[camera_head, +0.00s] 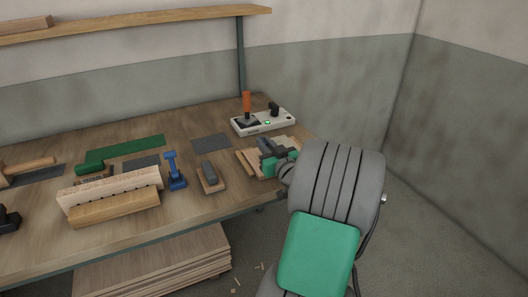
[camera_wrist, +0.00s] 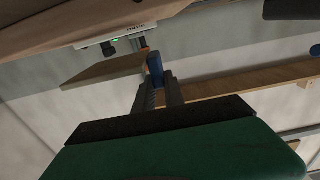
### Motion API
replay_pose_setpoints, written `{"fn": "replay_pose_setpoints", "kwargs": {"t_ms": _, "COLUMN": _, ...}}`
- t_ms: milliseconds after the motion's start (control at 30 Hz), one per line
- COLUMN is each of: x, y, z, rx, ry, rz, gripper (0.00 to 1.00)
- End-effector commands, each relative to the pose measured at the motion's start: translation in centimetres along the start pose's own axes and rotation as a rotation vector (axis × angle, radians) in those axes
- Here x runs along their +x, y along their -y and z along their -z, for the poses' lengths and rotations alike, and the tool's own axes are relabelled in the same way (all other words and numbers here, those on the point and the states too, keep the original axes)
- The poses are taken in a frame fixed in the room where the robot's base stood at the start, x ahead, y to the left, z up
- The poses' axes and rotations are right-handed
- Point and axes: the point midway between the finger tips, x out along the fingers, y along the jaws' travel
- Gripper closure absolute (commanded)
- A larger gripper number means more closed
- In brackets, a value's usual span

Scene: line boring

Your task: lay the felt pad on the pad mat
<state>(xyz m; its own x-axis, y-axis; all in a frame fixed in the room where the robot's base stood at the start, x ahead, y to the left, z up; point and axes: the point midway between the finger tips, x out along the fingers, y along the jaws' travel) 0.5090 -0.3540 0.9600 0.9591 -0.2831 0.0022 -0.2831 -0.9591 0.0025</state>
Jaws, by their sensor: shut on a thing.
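My gripper (camera_head: 266,147) is at the right end of the bench, over some light wooden pieces. It is shut on a small blue piece, which I take to be the felt pad (camera_wrist: 155,68), seen between the fingertips in the wrist view. In the head view the fingers and the piece are small and hard to tell apart. A flat, bare dark grey mat (camera_head: 210,143) lies left of my gripper and may be the pad mat. Another dark grey mat (camera_head: 141,161) lies farther left, partly hidden. Which of them is the pad mat I cannot tell.
A white box (camera_head: 265,122) with an orange-handled tool stands behind my gripper. A grey block on a wooden base (camera_head: 209,173), a blue stand (camera_head: 174,172) and a wooden rack (camera_head: 110,188) stand to the left. A green mat (camera_head: 125,146) lies behind them.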

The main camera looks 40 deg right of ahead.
Motion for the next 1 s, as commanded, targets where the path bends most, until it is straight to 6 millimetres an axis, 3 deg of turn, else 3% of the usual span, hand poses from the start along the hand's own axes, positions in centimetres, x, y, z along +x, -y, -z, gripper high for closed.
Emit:
{"fn": "replay_pose_setpoints", "kwargs": {"t_ms": 67, "x": 0.8, "y": 0.2, "z": -1.5, "rx": 0.006, "ry": 0.005, "rz": 0.002, "gripper": 1.00}}
{"fn": "replay_pose_setpoints", "kwargs": {"t_ms": 200, "x": 0.6, "y": 0.1, "z": -3.7, "rx": 0.003, "ry": 0.002, "rz": -0.001, "gripper": 1.00}}
{"fn": "replay_pose_setpoints", "kwargs": {"t_ms": 633, "x": 0.6, "y": 0.1, "z": -4.0, "rx": 0.002, "ry": 0.001, "rz": 0.000, "gripper": 1.00}}
{"fn": "replay_pose_setpoints", "kwargs": {"t_ms": 667, "x": 0.6, "y": 0.1, "z": -4.0, "rx": 0.002, "ry": 0.002, "rz": 0.000, "gripper": 0.85}}
{"fn": "replay_pose_setpoints", "kwargs": {"t_ms": 700, "x": 0.6, "y": 0.1, "z": -3.9, "rx": 0.002, "ry": 0.002, "rz": 0.000, "gripper": 0.82}}
{"fn": "replay_pose_setpoints", "kwargs": {"t_ms": 900, "x": 0.6, "y": 0.1, "z": -3.9, "rx": 0.002, "ry": 0.002, "rz": 0.000, "gripper": 0.66}}
{"fn": "replay_pose_setpoints", "kwargs": {"t_ms": 1000, "x": 0.6, "y": 0.1, "z": -3.9, "rx": 0.002, "ry": 0.002, "rz": 0.000, "gripper": 0.64}}
